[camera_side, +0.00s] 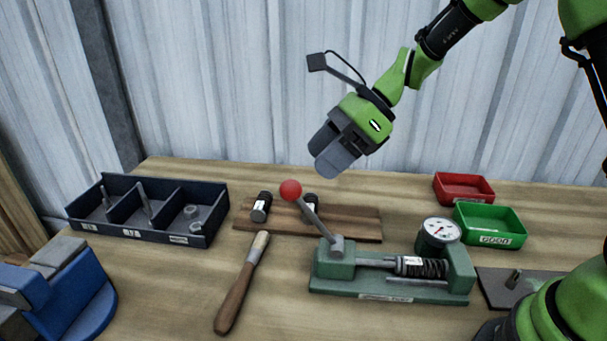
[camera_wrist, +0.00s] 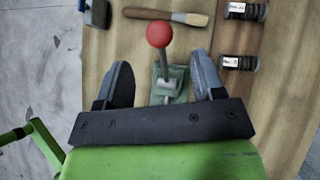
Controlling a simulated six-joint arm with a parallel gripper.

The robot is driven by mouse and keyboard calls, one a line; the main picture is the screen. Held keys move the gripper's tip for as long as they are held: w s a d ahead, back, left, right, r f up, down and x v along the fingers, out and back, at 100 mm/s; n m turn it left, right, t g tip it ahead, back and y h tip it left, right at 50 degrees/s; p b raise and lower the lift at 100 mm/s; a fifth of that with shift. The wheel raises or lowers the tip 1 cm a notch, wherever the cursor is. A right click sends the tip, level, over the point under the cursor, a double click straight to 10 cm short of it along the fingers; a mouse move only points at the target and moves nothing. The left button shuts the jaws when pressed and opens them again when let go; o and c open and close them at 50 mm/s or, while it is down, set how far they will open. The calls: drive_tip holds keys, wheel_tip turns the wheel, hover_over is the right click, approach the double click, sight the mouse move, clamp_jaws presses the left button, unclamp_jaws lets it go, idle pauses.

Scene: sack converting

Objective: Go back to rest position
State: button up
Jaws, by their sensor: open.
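My gripper (camera_side: 331,160) is raised in the air above the back of the workbench, empty, tilted down to the left. In the wrist view my gripper (camera_wrist: 162,82) has its two fingers spread wide apart, with the red lever ball (camera_wrist: 159,34) showing beyond and between them. In the side view the red ball (camera_side: 291,190) tops the tilted lever of a green spring tester (camera_side: 390,282), below and apart from my gripper. A spring (camera_side: 422,267) lies in the tester, beside its dial gauge (camera_side: 440,231).
A wooden board (camera_side: 350,223) holds two dark cylinders. A dark blue divided tray (camera_side: 150,234), a wooden-handled brush (camera_side: 238,293) and a blue vise (camera_side: 62,290) are left. Red (camera_side: 464,188) and green (camera_side: 490,226) bins stand right. The air around my gripper is clear.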

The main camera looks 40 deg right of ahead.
drive_tip(key=shift+v, duration=0.95)
drive_tip(key=s+d+r+n+t+h, duration=0.1)
drive_tip(key=s+r+n+h, duration=0.2)
drive_tip(key=s+n, duration=0.7)
drive_tip(key=s+d+r+n+t+h, duration=0.2)
drive_tip(key=s+r+n, duration=0.3)
drive_tip(key=s+n, duration=0.5)
drive_tip(key=shift+s+r+n+h, duration=0.3)
drive_tip(key=shift+r+h, duration=0.1)
drive_tip(key=shift+h, duration=0.2)
